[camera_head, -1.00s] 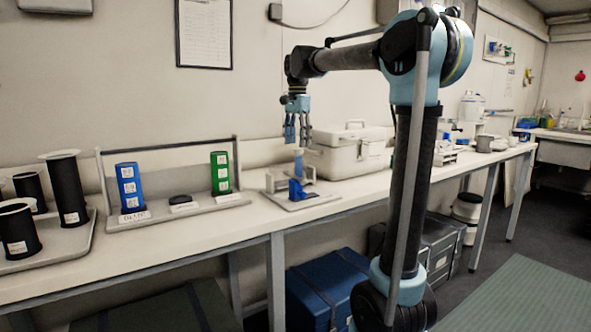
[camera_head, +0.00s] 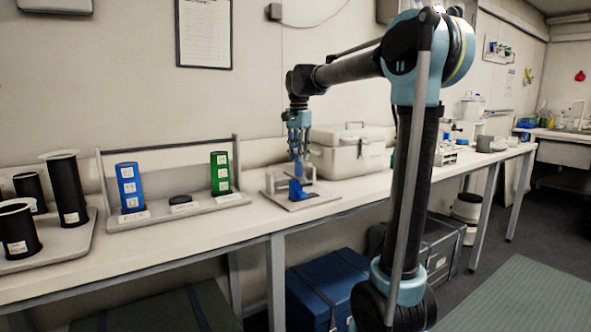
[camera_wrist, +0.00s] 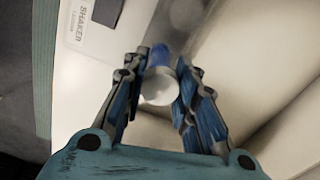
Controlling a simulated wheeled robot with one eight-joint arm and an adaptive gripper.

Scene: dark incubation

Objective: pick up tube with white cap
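A tube with a white cap (camera_wrist: 158,88) shows from above in the wrist view, with a blue part (camera_wrist: 160,55) just beyond the cap. My gripper (camera_wrist: 163,70) has one blue-and-black finger on each side of it, spread apart; a narrow gap seems to show beside the cap, and I see no firm grip. In the head view my gripper (camera_head: 298,158) points down over the small shaker stand (camera_head: 320,199) with its blue holder (camera_head: 296,190). The fingers largely hide the tube there.
A grey-white case (camera_head: 350,158) stands close behind and right of the stand. To the left, a rack (camera_head: 225,203) carries a blue block (camera_head: 130,188) and a green block (camera_head: 220,173). Black cylinders (camera_head: 68,190) stand at far left. The bench front is clear.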

